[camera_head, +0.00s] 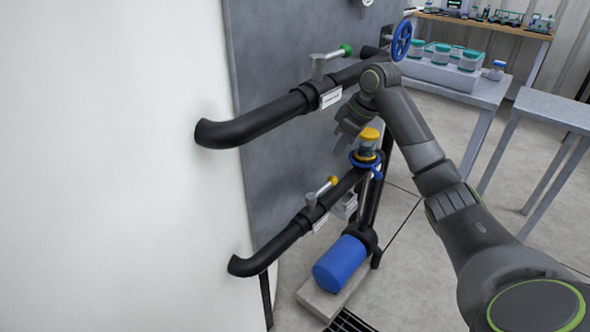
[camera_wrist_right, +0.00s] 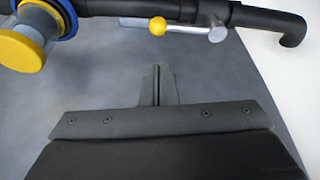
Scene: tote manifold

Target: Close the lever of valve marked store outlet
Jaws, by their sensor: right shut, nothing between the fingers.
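Two valves sit on dark pipes along a grey panel. The upper valve has a lever with a green knob (camera_head: 346,50) and a white label (camera_head: 330,97). The lower valve has a lever with a yellow knob (camera_head: 333,181) and a white label (camera_head: 320,222). The label text is too small to read, so I cannot tell which is store outlet. In the right wrist view the yellow-knobbed lever (camera_wrist_right: 158,26) lies roughly along its pipe. My right gripper (camera_head: 343,143) is shut and empty, between the two pipes and apart from both levers; its fingers (camera_wrist_right: 157,86) show together. My left gripper is out of view.
A yellow-capped filter (camera_head: 369,135) with a blue ring stands close to my right gripper; it also shows in the right wrist view (camera_wrist_right: 24,48). A blue handwheel (camera_head: 402,40) is above. A blue motor (camera_head: 340,263) sits below. A large white tank (camera_head: 110,170) fills the left.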

